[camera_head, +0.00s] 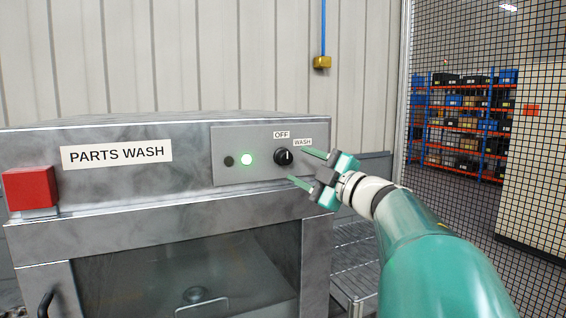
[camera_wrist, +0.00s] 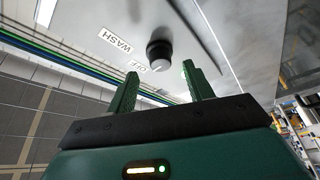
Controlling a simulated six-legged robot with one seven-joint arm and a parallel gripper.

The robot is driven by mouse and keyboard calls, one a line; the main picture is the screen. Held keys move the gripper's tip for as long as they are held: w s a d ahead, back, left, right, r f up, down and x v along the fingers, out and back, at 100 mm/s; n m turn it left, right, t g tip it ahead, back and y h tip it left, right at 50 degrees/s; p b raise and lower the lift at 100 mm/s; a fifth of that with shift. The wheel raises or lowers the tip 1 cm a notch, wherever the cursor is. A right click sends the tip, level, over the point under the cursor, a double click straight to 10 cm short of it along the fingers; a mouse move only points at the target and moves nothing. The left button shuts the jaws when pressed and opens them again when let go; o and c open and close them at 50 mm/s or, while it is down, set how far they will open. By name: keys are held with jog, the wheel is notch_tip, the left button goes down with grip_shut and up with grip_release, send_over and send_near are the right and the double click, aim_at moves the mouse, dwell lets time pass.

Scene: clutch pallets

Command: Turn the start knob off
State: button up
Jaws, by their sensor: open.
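The start knob (camera_head: 284,157) is a black round knob with a white pointer mark, on the grey control panel of the parts washer (camera_head: 110,182). An OFF label (camera_head: 281,135) is above it and a WASH label (camera_head: 303,142) is at its upper right. The pointer looks nearly upright; its exact setting is hard to tell. My gripper (camera_head: 304,168) is open and empty, just right of the knob, its fingers pointing toward the panel. In the wrist view the knob (camera_wrist: 159,54) is ahead of and between the green fingers, apart from them.
A red block (camera_head: 30,188) sits at the washer's left front. A mesh fence (camera_head: 460,60) stands at the right, with shelving behind it.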

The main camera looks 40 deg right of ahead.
jog(key=v, duration=0.9)
jog(key=shift+s, duration=0.2)
jog(key=w+a+m+h, duration=0.3)
jog(key=w+m+h, duration=0.3)
jog(key=m+h, duration=0.15)
jog(key=w+a+f+m+g, duration=0.2)
jog(key=a+f+m+g, duration=0.4)
jog(key=a+f, duration=0.4)
jog(key=s+a+f+g+y, duration=0.3)
jog(key=s+a+f+g, duration=0.1)
jog(key=a+f, duration=0.5)
jog(key=s+a+f+g+y, duration=0.3)
jog(key=s+a+f, duration=0.4)
jog(key=a+f, duration=0.3)
jog(key=shift+s+a+g, duration=0.2)
jog(key=shift+a+g, duration=0.25)
jog(key=shift+g, duration=0.35)
